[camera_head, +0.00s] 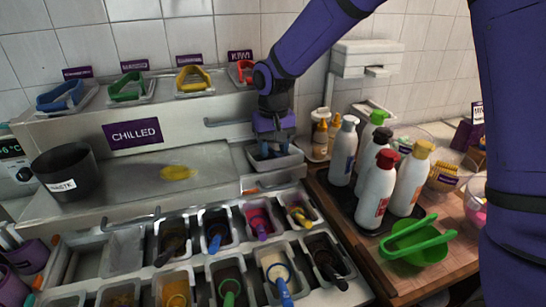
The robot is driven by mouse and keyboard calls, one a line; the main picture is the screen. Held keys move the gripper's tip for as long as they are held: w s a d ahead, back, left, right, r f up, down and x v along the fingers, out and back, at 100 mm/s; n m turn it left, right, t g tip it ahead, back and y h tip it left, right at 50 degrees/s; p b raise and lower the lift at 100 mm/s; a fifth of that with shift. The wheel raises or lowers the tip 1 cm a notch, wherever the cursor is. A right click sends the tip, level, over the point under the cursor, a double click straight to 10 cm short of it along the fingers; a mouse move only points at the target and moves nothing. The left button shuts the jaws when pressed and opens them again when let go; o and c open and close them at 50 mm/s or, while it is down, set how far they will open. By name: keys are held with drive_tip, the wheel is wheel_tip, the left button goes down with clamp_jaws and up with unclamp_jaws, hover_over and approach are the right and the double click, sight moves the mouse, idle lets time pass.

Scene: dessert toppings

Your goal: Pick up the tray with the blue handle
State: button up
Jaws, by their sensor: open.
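The tray with the blue handle (61,96) sits at the far left of the raised back shelf, under a small purple label. My gripper (270,150) is well to its right and lower, pointing down over a small grey bin (290,162) at the right end of the chilled counter. My gripper is open, and I see nothing held in it. Its fingertips are small and partly lost against the bin, so I cannot tell whether they touch it.
Trays with green (128,87), yellow (192,78) and red (246,70) handles share the shelf. A black waste bin (66,172) stands at left. Several bottles (378,190) crowd the right, with topping bins in front. The counter's middle is mostly clear around a yellow patch (177,173).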

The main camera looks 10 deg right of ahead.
drive_tip(key=shift+c, duration=0.4)
clamp_jaws()
